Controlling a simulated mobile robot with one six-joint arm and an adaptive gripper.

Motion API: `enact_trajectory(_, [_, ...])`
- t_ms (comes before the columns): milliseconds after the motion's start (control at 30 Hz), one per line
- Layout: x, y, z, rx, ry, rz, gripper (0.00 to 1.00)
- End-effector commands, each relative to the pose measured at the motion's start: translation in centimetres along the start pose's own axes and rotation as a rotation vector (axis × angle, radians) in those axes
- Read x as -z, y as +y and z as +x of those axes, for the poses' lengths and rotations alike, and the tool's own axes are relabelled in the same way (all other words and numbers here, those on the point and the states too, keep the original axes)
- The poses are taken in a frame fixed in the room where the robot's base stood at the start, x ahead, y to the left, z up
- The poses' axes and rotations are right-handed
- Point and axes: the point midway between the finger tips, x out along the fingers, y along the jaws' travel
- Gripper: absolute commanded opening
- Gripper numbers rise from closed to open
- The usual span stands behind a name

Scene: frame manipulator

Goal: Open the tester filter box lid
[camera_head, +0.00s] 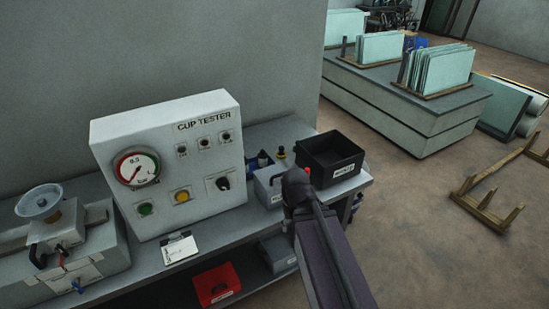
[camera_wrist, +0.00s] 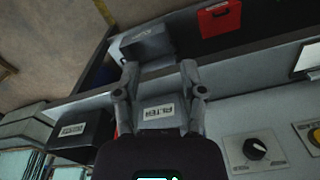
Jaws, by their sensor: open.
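The grey filter box (camera_wrist: 158,97) lies between my gripper's fingers in the wrist view, with a white label reading FILTER on its face. In the head view the box (camera_head: 266,184) stands on the bench right of the cup tester panel, partly hidden by my arm. Its lid looks shut, though the lid edge is not clear. My gripper (camera_wrist: 160,72) is open, with one finger on each side of the box in the picture; I cannot tell whether they touch it. In the head view my gripper (camera_head: 297,184) is dark and close beside the box.
A black open bin (camera_head: 331,158) stands right of the filter box; it also shows in the wrist view (camera_wrist: 80,135). The cup tester panel (camera_head: 170,160) stands left. A red box (camera_head: 217,284) and a grey box (camera_head: 279,252) lie on the lower shelf. A clipboard (camera_head: 180,248) lies on the bench.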

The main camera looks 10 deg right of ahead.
Motion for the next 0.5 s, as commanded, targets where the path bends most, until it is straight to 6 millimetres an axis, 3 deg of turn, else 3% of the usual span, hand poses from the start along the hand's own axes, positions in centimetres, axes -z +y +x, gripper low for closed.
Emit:
enact_trajectory(267, [1.3,0.0,-1.0,0.002,0.004,0.046,0.53])
enact_trajectory(500, [6.0,0.5,-4.3,0.01,0.02,0.241,0.53])
